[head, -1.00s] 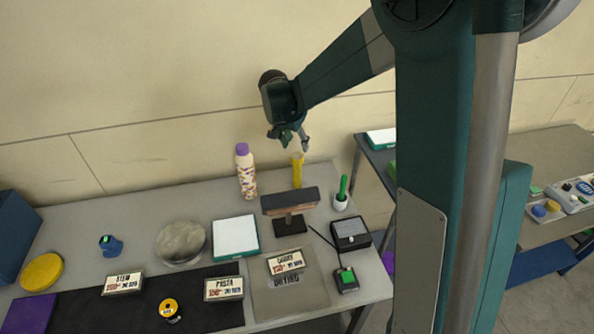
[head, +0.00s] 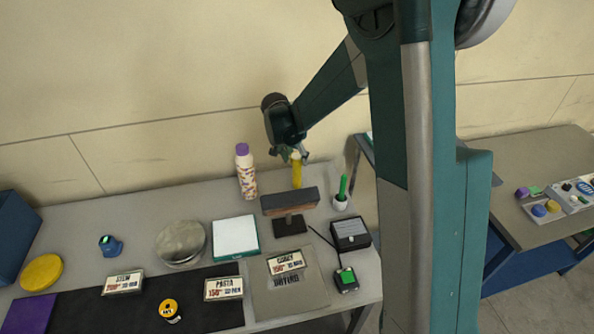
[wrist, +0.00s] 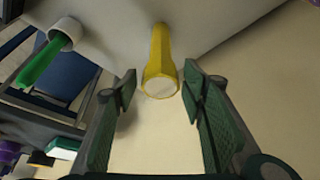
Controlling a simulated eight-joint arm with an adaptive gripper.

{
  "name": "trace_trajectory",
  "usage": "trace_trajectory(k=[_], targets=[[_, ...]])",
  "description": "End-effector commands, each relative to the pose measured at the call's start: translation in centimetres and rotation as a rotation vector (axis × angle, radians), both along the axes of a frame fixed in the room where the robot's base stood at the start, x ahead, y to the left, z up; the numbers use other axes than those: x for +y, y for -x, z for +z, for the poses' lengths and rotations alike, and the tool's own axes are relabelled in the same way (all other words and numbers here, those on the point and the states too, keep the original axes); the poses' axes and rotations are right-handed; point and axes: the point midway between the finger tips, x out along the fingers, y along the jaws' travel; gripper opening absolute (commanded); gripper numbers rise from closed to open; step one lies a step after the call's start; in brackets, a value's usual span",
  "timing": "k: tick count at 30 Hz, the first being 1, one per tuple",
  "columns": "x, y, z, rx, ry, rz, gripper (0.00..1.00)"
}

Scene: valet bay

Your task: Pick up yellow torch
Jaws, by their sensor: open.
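The yellow torch (head: 297,173) stands upright near the back edge of the grey table in the head view. In the wrist view the torch (wrist: 160,66) shows its round pale end towards the camera. My gripper (head: 292,154) is at the torch's upper end in the head view. In the wrist view my gripper (wrist: 158,88) is open, with one finger on each side of the torch's near end and a gap on both sides. Nothing is held.
A patterned bottle with a purple cap (head: 246,172) stands left of the torch. A dark sign on a stand (head: 290,202) is in front of it. A white cup (head: 340,203) holding a green item (head: 343,185) stands to the right.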

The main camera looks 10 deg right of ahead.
Motion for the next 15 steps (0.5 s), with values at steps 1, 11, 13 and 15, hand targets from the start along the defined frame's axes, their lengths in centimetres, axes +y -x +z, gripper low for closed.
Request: trace_trajectory(k=[1,11,13,15], targets=[[-0.1,-0.1,-0.3,0.000,0.000,-0.001,0.41],[-0.6,-0.6,-1.9,0.000,0.000,0.000,0.41],[-0.6,-0.6,-2.0,0.000,0.000,0.000,0.41],[-0.6,-0.6,-2.0,0.000,0.000,0.000,0.41]])
